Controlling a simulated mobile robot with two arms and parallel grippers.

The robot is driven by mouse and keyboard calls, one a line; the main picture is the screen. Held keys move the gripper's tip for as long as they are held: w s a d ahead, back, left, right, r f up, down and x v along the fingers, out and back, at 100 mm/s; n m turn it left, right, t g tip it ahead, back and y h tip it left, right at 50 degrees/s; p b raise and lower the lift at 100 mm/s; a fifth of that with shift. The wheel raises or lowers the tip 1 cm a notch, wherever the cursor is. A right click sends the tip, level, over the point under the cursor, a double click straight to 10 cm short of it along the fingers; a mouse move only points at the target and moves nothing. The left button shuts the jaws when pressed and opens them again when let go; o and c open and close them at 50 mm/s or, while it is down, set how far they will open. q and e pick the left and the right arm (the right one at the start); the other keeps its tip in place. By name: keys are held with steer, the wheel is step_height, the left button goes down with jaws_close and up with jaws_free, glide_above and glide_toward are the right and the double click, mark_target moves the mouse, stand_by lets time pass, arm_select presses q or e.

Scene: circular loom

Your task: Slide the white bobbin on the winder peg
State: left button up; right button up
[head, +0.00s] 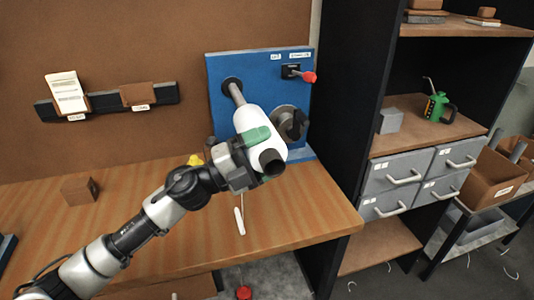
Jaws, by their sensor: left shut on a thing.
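The white bobbin (247,118) is held in front of the blue winder panel (222,66). My left gripper (258,150), with green finger pads, is shut on it. The bobbin has a dark opening at its near lower end. The grey winder peg (237,93) sticks out of a dark round collar on the panel, towards the bobbin's far upper end. The bobbin and peg look roughly in line and meet in the picture. I cannot tell whether the peg's tip is inside the bobbin or hidden behind it. My right gripper is not in view.
A grey disc with a black part (292,122) is right beside the bobbin. A red-knobbed switch (308,76) is above it. A brown block (80,190) sits on the wooden bench (310,215), whose right front is clear. A dark shelf unit (345,120) stands at right.

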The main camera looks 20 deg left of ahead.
mark_target(252, 124)
arm_select(q)
steer(key=shift+w+a, duration=0.4)
steer(key=shift+w, duration=0.2)
steer(key=shift+w+a, duration=0.1)
stand_by(0.3)
steer(key=shift+w+a+b, duration=0.5)
steer(key=shift+w+a, duration=0.2)
steer(key=shift+w, duration=0.3)
steer(key=shift+w+a+b, duration=0.5)
steer(key=shift+w+a, duration=0.15)
steer(key=shift+w, duration=0.35)
steer(key=shift+w+a, duration=0.1)
steer(key=shift+w+a+f+b, duration=0.1)
steer(key=shift+w+a+b, duration=0.15)
steer(key=shift+w+a, duration=0.3)
steer(key=shift+w+a+r+b, duration=0.1)
steer(key=shift+w+a+b, duration=0.2)
steer(key=shift+w, duration=0.45)
steer(key=shift+w+a+f+b, duration=0.1)
steer(key=shift+w+a+b, duration=0.15)
steer(key=shift+w+a, duration=0.3)
steer(key=shift+w, duration=0.15)
